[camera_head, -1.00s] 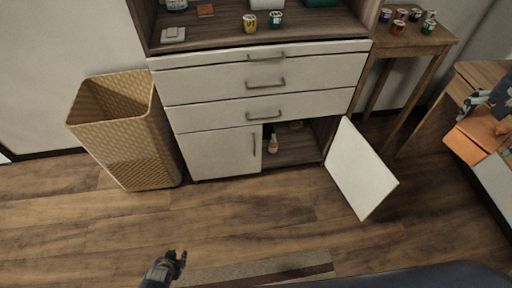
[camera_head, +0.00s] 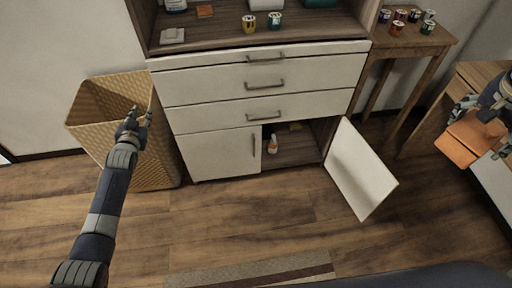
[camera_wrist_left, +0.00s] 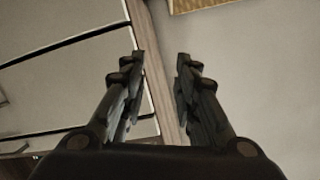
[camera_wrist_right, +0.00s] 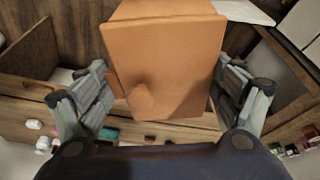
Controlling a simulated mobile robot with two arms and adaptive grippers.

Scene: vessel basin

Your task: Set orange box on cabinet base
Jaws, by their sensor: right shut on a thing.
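The orange box (camera_head: 470,138) is at the right edge of the head view, held in my right gripper (camera_head: 472,106). In the right wrist view the orange box (camera_wrist_right: 165,62) sits between the two fingers of the gripper (camera_wrist_right: 163,92). The cabinet (camera_head: 262,98) stands in the middle of the head view. Its lower right door (camera_head: 360,170) hangs open, and the cabinet base (camera_head: 292,150) shows inside. My left gripper (camera_head: 135,122) is in front of the wicker basket, left of the cabinet. In the left wrist view my left gripper (camera_wrist_left: 160,62) is open and empty.
The wicker basket (camera_head: 92,122) stands left of the cabinet. A bottle (camera_head: 272,144) stands inside the open compartment. A small wooden table (camera_head: 410,42) with several cans is at the right. The open door juts out over the floor (camera_head: 270,220), which is clear in front.

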